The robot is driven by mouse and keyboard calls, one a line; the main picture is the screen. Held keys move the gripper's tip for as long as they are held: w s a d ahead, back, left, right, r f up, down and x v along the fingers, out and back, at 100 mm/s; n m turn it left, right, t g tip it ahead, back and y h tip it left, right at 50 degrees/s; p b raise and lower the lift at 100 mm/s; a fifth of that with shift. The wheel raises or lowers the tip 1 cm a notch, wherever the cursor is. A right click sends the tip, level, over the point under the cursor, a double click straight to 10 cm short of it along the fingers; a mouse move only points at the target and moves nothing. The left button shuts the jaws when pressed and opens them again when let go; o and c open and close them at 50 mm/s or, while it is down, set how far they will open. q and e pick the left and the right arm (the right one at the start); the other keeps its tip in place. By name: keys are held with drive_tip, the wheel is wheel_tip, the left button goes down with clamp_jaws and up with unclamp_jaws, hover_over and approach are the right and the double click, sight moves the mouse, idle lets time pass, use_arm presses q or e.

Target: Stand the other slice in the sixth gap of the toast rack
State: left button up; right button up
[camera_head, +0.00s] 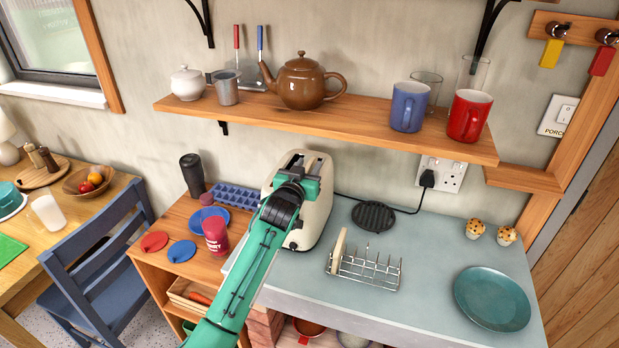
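The toast rack (372,273), a wire rack, stands on the grey-blue worktop. One slice of toast (338,250) stands upright in it at its left end; the gaps to the right look empty. The cream toaster (318,212) stands left of the rack against the wall. My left gripper (299,168) is over the top of the toaster, at its slots. The hand hides part of the slots, and I cannot tell whether the fingers are apart or hold anything. No second slice shows clearly. My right gripper is out of view.
A dark round trivet (373,216) lies behind the rack. A wooden shelf (350,126) with a teapot and mugs overhangs the back. A red jar (216,236) stands left of my arm.

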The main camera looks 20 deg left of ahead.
use_arm(q)
clamp_jaws()
